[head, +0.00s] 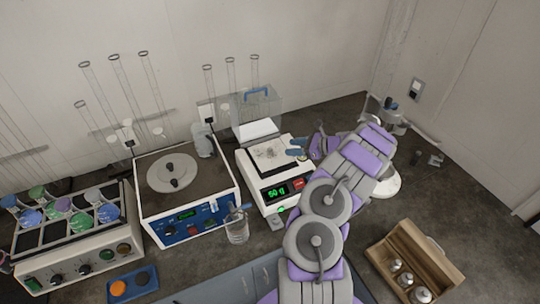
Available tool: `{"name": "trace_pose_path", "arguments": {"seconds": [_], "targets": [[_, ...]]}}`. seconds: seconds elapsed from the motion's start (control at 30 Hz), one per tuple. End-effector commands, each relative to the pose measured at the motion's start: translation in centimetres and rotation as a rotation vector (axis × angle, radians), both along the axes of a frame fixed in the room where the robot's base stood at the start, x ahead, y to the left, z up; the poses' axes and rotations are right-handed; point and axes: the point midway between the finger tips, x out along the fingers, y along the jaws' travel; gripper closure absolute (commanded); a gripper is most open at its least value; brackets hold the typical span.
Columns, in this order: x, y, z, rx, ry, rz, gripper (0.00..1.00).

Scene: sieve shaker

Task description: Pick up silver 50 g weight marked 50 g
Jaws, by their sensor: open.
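A white balance (263,193) stands right of centre, and its green display (276,192) appears to read 50 g. A small silver thing (270,153) sits on its pan; it looks like a weight, but I cannot read any mark on it. My gripper (293,148) reaches over the right side of the balance from the right. Its fingers are open, point left toward the small silver thing, and look empty and apart from it. Several silver weights (404,280) stand in an open wooden box (436,268) at the lower right; their marks are unreadable.
A clear cover with a blue handle (257,92) rises behind the balance. Glass tubes line the wall.

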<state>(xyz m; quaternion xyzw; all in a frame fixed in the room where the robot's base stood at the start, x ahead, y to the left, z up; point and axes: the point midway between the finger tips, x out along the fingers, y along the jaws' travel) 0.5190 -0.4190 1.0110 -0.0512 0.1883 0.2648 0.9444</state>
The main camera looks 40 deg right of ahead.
Motion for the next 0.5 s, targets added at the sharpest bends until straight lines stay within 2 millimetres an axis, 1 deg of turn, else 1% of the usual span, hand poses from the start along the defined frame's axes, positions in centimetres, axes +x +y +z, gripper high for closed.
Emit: {"name": "trace_pose_path", "arguments": {"seconds": [0.03,0.1,0.2,0.3,0.5], "targets": [[0.8,0.6,-0.6,0.000,0.002,0.003,0.50],[1.9,1.2,-1.1,-0.001,0.002,0.002,0.50],[3.2,1.9,-1.7,-0.001,0.001,0.001,0.50],[4.0,2.4,-2.0,0.000,-0.001,0.000,0.50],[4.8,3.0,-2.5,-0.001,-0.001,0.002,0.50]]}}
